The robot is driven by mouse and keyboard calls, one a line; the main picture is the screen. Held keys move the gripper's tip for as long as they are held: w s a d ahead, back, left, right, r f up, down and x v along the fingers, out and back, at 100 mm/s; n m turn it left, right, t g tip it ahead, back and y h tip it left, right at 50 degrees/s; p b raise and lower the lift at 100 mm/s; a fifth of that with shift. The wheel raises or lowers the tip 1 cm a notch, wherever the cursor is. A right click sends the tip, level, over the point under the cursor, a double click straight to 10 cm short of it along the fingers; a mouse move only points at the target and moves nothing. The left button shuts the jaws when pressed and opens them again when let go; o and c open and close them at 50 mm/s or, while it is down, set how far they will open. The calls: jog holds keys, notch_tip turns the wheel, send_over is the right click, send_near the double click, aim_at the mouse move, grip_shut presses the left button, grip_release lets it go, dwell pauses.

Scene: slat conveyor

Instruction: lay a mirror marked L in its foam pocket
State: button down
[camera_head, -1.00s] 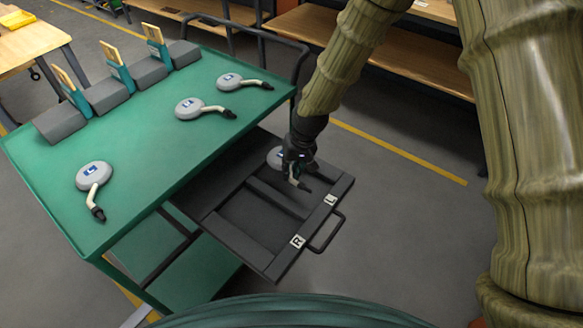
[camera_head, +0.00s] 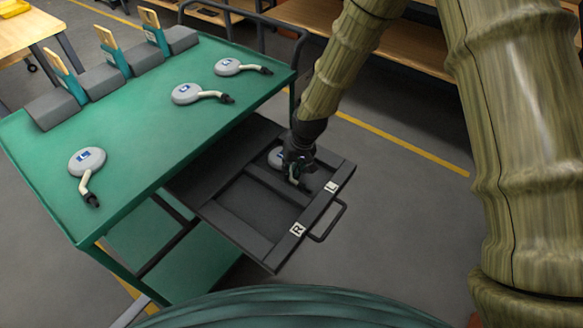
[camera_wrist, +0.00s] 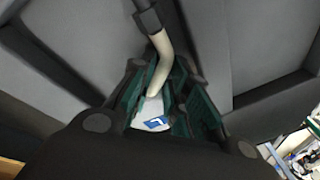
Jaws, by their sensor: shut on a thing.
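My gripper (camera_head: 297,165) is shut on a mirror (camera_head: 276,156) with a grey round head. It holds the mirror at the far, L-marked end of the dark foam tray (camera_head: 258,250). In the wrist view, the held mirror (camera_wrist: 160,68) shows a white bent stem, a dark stem end and a blue label with a white L-like mark, between the green finger pads of my gripper (camera_wrist: 162,105). The tray carries an L tag (camera_head: 332,187) and an R tag (camera_head: 297,229) on its front rim. My gripper hides part of the mirror; I cannot tell whether it touches the foam.
Several grey blocks with upright teal and wooden pieces line the back of the green cart top (camera_head: 130,130). Other mirrors lie there: one near left (camera_head: 86,160), one in the middle (camera_head: 187,93), one far right (camera_head: 228,67). The R-side pocket is empty.

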jog(key=c, duration=1.3)
grip_release()
